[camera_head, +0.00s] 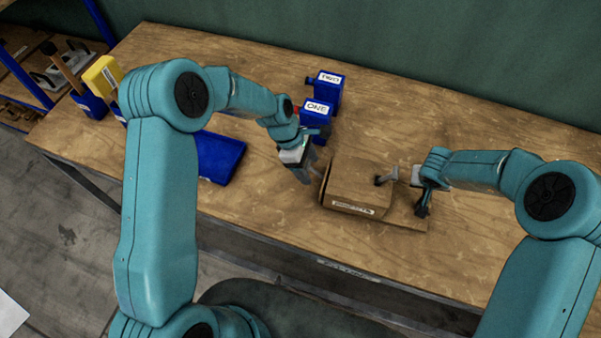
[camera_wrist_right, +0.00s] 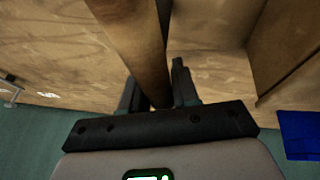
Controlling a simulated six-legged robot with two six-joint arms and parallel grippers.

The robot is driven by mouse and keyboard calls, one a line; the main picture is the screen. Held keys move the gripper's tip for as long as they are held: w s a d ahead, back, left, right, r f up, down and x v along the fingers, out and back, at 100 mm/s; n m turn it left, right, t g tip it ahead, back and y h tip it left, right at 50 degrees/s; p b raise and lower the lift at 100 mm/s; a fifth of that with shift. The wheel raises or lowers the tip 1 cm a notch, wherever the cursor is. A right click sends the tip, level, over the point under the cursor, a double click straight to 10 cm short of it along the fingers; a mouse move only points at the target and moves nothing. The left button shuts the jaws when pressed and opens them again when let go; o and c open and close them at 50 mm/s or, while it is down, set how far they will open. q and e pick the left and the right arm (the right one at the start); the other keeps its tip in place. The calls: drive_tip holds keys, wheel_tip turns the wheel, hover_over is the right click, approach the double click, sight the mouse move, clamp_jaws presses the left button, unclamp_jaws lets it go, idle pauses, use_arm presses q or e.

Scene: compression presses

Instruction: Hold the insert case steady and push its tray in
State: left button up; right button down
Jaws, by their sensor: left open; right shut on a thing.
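The insert case (camera_head: 350,190) is a brown box with a white label on its near side, lying on the wooden table. Its tray (camera_head: 408,212) shows as a brown board sticking out at the right end. My right gripper (camera_head: 423,203) is at the tray's outer end. In the right wrist view its fingers (camera_wrist_right: 156,92) are shut on a brown bar (camera_wrist_right: 138,45), apparently part of the tray.
Blue blocks, one labelled ONE (camera_head: 316,112), stand behind the case. A blue box (camera_head: 218,157) lies behind my left arm. A yellow-and-blue item (camera_head: 103,75) is at the far left. The table (camera_head: 470,135) is clear behind my right arm.

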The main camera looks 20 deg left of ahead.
drive_tip(key=c, duration=0.8)
unclamp_jaws()
use_arm(q)
drive_tip(key=v, duration=1.1)
drive_tip(key=shift+a+r, duration=0.2)
drive_tip(key=shift+r, duration=0.15)
use_arm(e)
drive_tip(key=shift+o, duration=0.2)
